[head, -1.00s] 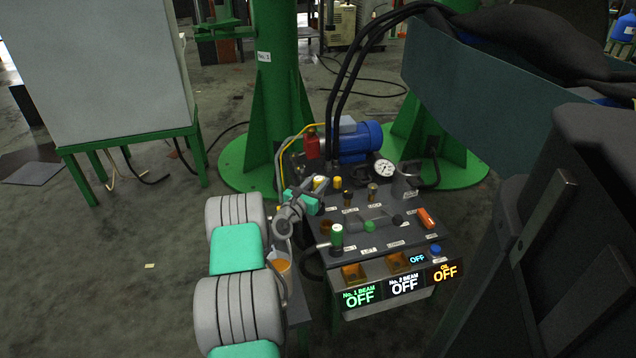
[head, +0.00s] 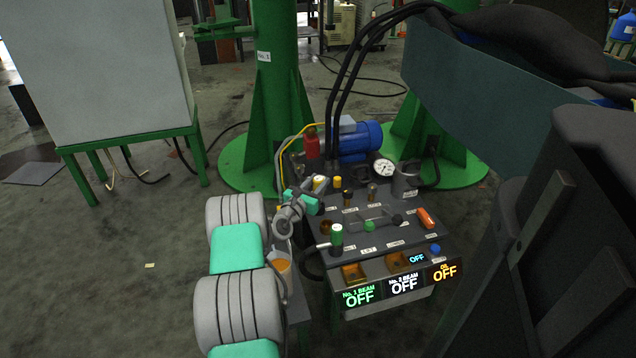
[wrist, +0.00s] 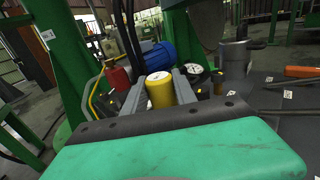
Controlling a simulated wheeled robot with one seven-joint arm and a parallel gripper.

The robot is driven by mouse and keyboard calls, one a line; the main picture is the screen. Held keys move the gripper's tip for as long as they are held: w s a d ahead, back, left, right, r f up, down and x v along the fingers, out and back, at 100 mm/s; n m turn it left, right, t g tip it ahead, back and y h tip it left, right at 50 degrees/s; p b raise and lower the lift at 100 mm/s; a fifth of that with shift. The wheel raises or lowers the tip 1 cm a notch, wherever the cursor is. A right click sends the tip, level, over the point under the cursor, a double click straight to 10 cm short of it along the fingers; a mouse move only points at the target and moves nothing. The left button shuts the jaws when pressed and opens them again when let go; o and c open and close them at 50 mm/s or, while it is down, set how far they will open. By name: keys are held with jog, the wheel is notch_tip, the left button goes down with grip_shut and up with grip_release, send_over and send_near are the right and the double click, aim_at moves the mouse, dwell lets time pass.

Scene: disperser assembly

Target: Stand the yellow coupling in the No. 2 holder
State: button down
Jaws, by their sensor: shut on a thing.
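The yellow coupling (wrist: 160,91) stands between the two grey fingers of my gripper (wrist: 163,88) in the wrist view, and the fingers are shut on it. Its pale round top faces the camera. In the head view the yellow coupling (head: 319,181) shows small at the fingertips of my gripper (head: 323,184), over the back left of the dark console. A second yellow-topped piece (head: 337,182) stands just to its right. The holder labels are too small to tell which is No. 2.
A red bottle (head: 312,146), blue motor (head: 361,140) and pressure gauge (head: 384,168) are behind. A grey cylinder (head: 406,180) and an orange-red piece (head: 427,218) are at the right. The signs read OFF.

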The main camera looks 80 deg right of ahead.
jog(key=shift+f+b, duration=1.45)
jog(key=shift+f, duration=0.4)
jog(key=c, duration=1.2)
grip_release()
jog(key=shift+c, duration=0.2)
jog(key=o, duration=0.3)
jog(key=shift+f, duration=0.1)
notch_tip(320, 180, up, 10)
jog(key=p, duration=0.7)
jog(key=w+a+r+n+t, duration=0.1)
jog(key=w+a+r+t, duration=0.1)
jog(key=w+a, duration=0.3)
jog(key=w+a+r+n+t, duration=0.2)
jog(key=w+a+r, duration=0.3)
jog(key=w, duration=0.7)
jog(key=w+a+r+n+t, duration=0.1)
jog(key=w+a+r+t, duration=0.2)
jog(key=w+a, duration=0.2)
jog(key=shift+w+r+n, duration=0.15)
jog(key=shift+w+r, duration=0.05)
jog(key=shift+w, duration=0.75)
jog(key=shift+w+r+n, duration=0.15)
jog(key=shift+w, duration=0.8)
